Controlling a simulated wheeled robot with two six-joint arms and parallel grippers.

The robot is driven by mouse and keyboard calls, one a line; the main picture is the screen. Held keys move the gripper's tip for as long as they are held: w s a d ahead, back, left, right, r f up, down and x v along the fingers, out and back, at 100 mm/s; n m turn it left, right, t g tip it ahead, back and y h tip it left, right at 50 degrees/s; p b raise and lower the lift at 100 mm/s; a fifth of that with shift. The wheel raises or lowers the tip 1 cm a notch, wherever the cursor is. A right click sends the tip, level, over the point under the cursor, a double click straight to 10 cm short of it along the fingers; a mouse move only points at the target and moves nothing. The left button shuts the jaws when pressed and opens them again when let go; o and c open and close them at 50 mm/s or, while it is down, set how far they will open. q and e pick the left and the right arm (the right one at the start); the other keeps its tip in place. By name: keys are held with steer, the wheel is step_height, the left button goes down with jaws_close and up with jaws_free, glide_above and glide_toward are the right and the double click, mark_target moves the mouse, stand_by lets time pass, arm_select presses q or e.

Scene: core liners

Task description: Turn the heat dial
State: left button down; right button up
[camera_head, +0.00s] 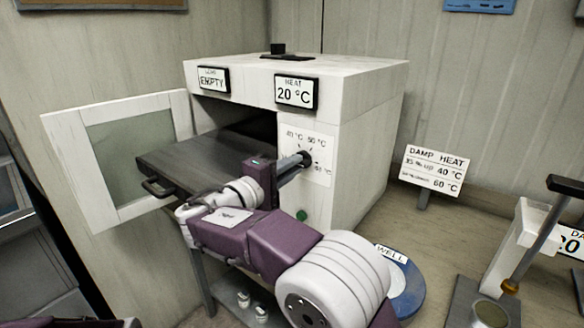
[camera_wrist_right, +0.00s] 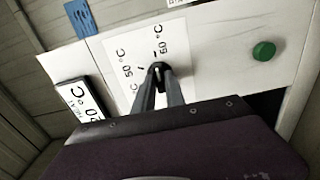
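The heat dial (camera_wrist_right: 157,73) is a small dark knob on a white panel (camera_head: 321,148) on the oven's front. The panel carries 40 °C, 50 °C and 60 °C marks; the dial's exact setting is hard to read. My right gripper (camera_head: 303,160) reaches it from the front left. In the right wrist view its two dark fingers (camera_wrist_right: 159,80) close in on the dial from both sides and appear to grip it. The heat display (camera_head: 295,92) above reads 20 °C. My left gripper is not in view.
The white oven (camera_head: 366,110) has its glazed door (camera_head: 130,150) open at left and a dark tray (camera_head: 190,152) pulled out. The load display (camera_head: 213,79) reads EMPTY. A green button (camera_head: 301,215) sits below the dial. A damp heat sign (camera_head: 434,170) and blue well dish (camera_head: 412,290) stand right.

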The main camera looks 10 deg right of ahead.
steer(key=o, duration=0.4)
steer(key=shift+w, duration=0.1)
steer(key=shift+c, duration=0.2)
steer(key=v, duration=0.9)
